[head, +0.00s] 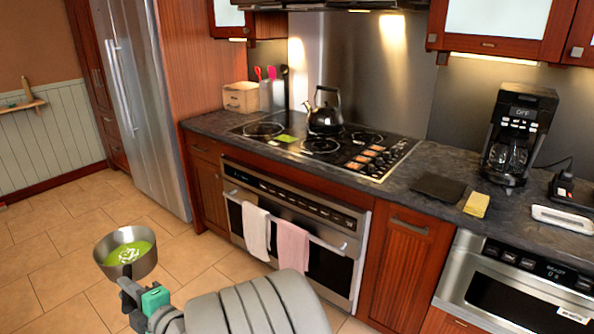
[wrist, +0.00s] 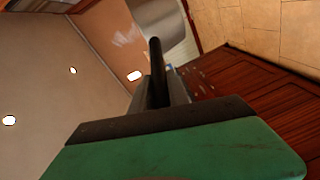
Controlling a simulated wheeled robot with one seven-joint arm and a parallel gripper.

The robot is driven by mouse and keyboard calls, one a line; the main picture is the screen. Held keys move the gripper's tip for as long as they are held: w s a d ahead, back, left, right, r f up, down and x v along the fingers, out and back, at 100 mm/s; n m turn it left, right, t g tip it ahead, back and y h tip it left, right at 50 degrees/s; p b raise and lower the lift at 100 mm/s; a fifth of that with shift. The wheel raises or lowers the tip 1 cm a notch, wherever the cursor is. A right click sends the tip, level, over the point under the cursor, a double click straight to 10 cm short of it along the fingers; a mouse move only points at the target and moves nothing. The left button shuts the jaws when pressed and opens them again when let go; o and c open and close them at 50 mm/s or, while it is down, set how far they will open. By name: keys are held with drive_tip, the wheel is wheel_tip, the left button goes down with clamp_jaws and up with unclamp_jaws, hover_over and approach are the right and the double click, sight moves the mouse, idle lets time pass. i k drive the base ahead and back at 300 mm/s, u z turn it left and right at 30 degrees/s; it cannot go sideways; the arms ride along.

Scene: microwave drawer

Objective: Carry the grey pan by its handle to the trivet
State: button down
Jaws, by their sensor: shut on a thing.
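The grey pan (head: 148,266) is in the air over the tiled floor, at the lower left of the head view. It looks roughly level and has green contents with a white pattern. My gripper (head: 131,291) is shut on its handle, which is mostly hidden in the head view. In the wrist view the dark handle (wrist: 156,72) runs up from between the jaws of my gripper (wrist: 160,95) towards a silvery surface, probably the pan. A flat dark square that looks like the trivet (head: 439,188) lies on the counter, right of the cooktop, with nothing on it.
The dark counter (head: 405,196) runs along the wall. A kettle (head: 324,115) stands on the cooktop (head: 375,140). Towels (head: 292,246) hang on the oven handle.

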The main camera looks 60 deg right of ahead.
sight(421, 189)
drive_tip(key=i, duration=0.9)
drive_tip(key=z, duration=2.05)
